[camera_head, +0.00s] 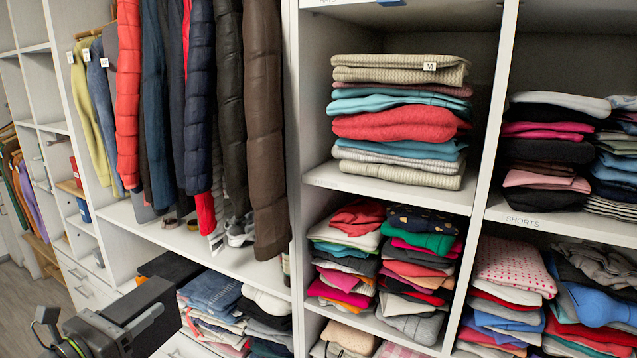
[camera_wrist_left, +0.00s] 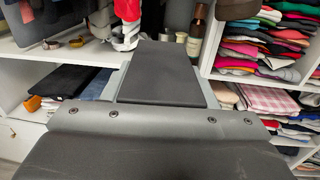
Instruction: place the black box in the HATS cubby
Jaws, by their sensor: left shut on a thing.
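My left gripper (camera_head: 122,326) is in the lower left of the head view, in front of the lower shelves. It is shut on the black box (camera_head: 142,299), a dark, flat-faced block at its front end. In the left wrist view the black box (camera_wrist_left: 160,74) is in the middle, beyond the grey gripper mount; the fingertips are hidden. A faint label that seems to read HATS (camera_head: 327,2) is on a shelf edge at the top, cut by the frame. The space above that edge is almost wholly out of view. My right gripper is not in view.
Below that edge, a cubby holds a stack of folded sweaters (camera_head: 402,125). Lower cubbies are packed with clothes (camera_head: 385,258). A SHORTS shelf edge (camera_head: 560,225) is at right.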

